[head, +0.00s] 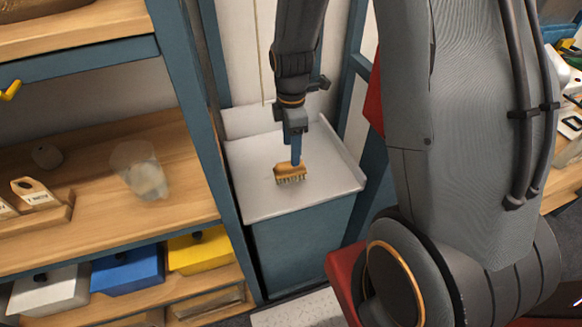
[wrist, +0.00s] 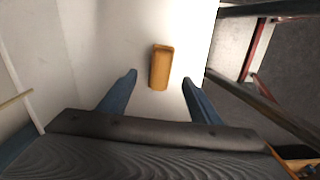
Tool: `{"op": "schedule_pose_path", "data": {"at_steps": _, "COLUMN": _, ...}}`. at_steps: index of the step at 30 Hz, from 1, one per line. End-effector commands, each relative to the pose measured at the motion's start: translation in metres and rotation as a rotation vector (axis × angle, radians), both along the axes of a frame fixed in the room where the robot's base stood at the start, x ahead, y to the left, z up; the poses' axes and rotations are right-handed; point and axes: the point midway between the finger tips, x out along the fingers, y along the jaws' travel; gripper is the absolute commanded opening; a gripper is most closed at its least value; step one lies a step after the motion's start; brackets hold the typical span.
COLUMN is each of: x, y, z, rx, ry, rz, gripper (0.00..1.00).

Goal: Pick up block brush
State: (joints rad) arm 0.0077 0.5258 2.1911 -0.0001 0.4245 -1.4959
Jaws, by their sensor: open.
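The block brush (head: 290,172) has an orange-brown wooden block and short bristles facing down. It rests on the white top (head: 255,200) of a blue cabinet. My gripper (head: 294,160) is right above and behind it in the head view, with blue fingers pointing down. In the wrist view, the brush (wrist: 161,67) lies lengthwise ahead of the open fingers, centred on the gap between them. My gripper (wrist: 159,80) is open and empty there. Both fingers stand apart from the brush, and its bristles are hidden in that view.
The white top has a raised rim at its back and right. A wooden shelf (head: 95,185) with a clear cup (head: 139,168) stands to the left, above blue, yellow and white bins. A blue post (head: 200,120) divides shelf and cabinet. The top around the brush is clear.

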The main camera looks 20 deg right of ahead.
Motion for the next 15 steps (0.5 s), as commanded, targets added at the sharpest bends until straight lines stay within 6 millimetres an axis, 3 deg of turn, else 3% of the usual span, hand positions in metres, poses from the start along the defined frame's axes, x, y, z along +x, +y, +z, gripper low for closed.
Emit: {"op": "schedule_pose_path", "data": {"at_steps": 15, "x": -0.003, "y": 0.004, "z": -0.043, "rx": 0.0, "ry": 0.005, "rz": -0.001, "gripper": 0.58}}
